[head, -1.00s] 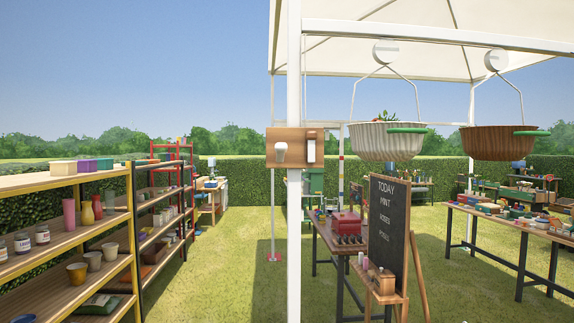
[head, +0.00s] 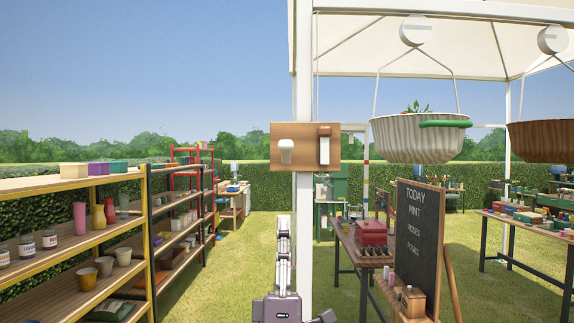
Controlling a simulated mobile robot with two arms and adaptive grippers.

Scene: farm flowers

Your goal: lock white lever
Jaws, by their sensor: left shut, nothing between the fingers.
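A wooden board (head: 305,160) is fixed to the white post at about the middle of the head view. On its left half is a white lever (head: 286,150), wide at the top and narrower at the bottom. On its right half is a brown upright block with a white strip (head: 324,151) in it. I cannot tell from the picture whether either is locked. My left gripper (head: 284,221) points upward below the board, in front of the post's left side. It is shut and empty, with a gap between its tips and the lever. My right gripper is not in view.
A yellow-framed shelf (head: 150,240) with pots and jars stands on the left. A chalkboard (head: 418,235) and a table with a red box (head: 371,232) stand on the right. A ribbed white basket (head: 415,145) and a brown basket (head: 545,140) hang at upper right. Grass lies between.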

